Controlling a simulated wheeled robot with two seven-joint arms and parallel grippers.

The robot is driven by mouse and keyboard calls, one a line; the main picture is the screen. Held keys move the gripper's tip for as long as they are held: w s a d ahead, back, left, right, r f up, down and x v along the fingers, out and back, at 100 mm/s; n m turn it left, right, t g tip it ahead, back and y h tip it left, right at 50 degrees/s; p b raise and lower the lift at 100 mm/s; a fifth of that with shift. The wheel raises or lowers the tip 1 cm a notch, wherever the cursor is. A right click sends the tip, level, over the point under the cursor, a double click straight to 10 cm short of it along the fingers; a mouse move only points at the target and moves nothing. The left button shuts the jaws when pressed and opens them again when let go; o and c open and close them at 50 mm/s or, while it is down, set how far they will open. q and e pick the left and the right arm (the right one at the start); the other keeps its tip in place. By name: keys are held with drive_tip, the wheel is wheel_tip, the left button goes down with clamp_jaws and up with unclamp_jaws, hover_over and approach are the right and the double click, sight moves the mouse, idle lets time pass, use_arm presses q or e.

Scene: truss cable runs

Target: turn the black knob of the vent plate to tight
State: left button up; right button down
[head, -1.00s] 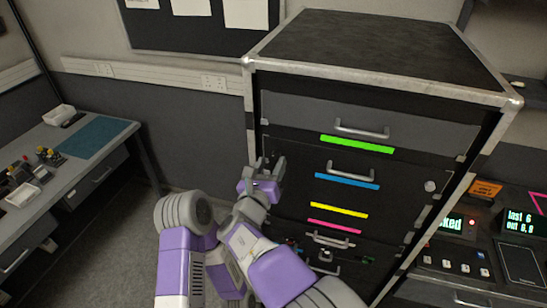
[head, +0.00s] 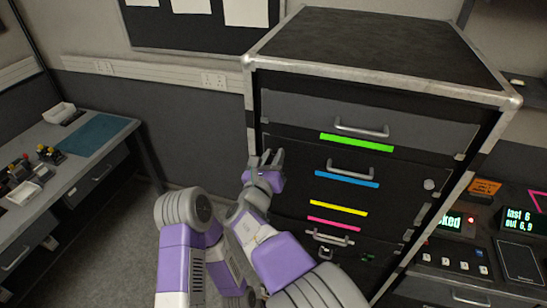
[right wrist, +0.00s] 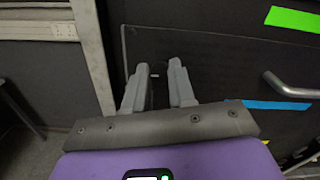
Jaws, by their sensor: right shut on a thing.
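The cabinet's dark vent plate (head: 300,160) is the panel with the blue strip; it also fills the right of the right wrist view (right wrist: 215,70). My right gripper (head: 272,156) is at the plate's upper left corner. In the right wrist view its two grey fingers (right wrist: 160,68) stand a little apart against the plate, shut on a small dark thing with a pale mark (right wrist: 152,74). I take it for the black knob; the fingers hide most of it, and its setting cannot be read. My left gripper is not in view.
A bar handle (head: 350,171) and a pale round knob (head: 430,186) are on the same panel. A drawer with a green strip (head: 357,143) is above. A lit console (head: 480,250) stands right, a bench (head: 75,165) left. Floor between bench and cabinet is clear.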

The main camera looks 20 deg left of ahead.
drive_tip(key=shift+d+f+m+b, duration=0.1)
drive_tip(key=shift+m+b, duration=4.35)
drive_tip(key=shift+b, duration=1.2)
drive_tip(key=shift+d+f+m+b, duration=0.1)
drive_tip(key=shift+m+b, duration=4.35)
drive_tip(key=shift+b, duration=1.15)
drive_tip(key=shift+r, duration=0.1)
drive_tip(key=c, duration=0.9)
unclamp_jaws()
drive_tip(key=shift+c, duration=0.2)
